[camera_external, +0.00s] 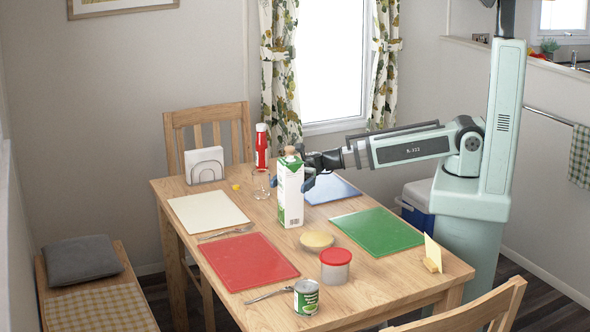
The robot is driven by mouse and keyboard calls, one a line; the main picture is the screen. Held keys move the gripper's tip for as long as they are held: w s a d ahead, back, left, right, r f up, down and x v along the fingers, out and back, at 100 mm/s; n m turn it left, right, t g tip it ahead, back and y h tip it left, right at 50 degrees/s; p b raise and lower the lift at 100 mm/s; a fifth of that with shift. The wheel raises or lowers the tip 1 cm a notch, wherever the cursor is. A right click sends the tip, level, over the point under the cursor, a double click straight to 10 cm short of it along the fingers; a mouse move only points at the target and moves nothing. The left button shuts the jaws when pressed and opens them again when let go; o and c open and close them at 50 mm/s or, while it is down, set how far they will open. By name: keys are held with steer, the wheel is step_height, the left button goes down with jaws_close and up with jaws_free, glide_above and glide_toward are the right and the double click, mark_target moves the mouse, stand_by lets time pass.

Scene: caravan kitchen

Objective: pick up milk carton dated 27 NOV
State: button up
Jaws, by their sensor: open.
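A tall white and green milk carton (290,200) stands upright near the middle of the wooden table. Its date is too small to read in this view. My gripper (291,182) reaches in from the right at the height of the carton's upper half. Whether the fingers touch the carton I cannot tell. A tan top (290,151) shows at the carton's upper end; whether it belongs to the carton is unclear.
A glass (260,184) and red bottle (261,147) stand behind left of the carton. A yellowish round dish (316,239), red-lidded tub (335,266) and green can (306,297) stand in front. Red (248,262), green (377,232), white (207,211) and blue (331,190) mats lie around.

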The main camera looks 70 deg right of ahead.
steer(key=c, duration=1)
steer(key=shift+c, duration=0.3)
steer(key=shift+r, duration=0.2)
